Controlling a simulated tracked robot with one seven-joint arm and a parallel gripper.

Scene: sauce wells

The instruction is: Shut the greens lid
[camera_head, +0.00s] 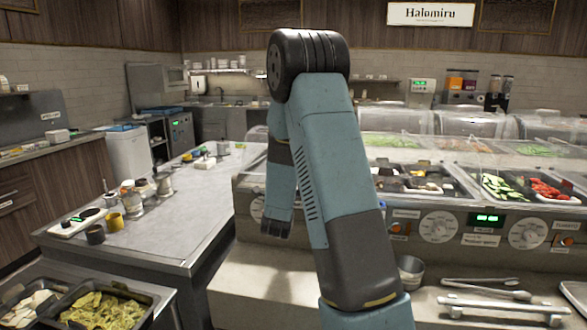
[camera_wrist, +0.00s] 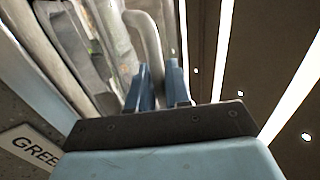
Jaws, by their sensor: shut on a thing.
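In the wrist view my gripper (camera_wrist: 160,78) has its two blue fingers closed around a grey curved bar handle (camera_wrist: 152,42), which I take to be the greens lid's handle. A white label (camera_wrist: 32,150) beginning "GREE" shows at the lower left of that view. The lid's body is not clear there, so I cannot tell how far open it is. In the head view my arm stands in front of the counter and hides my gripper and the held handle.
The counter has a well of dark and pale foods (camera_head: 408,180) and a well of cucumber and tomato (camera_head: 530,188). Clear domed lids (camera_head: 470,122) stand behind. Tongs (camera_head: 490,300) and a metal cup (camera_head: 411,271) lie on the front ledge. A steel worktop (camera_head: 175,215) is left.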

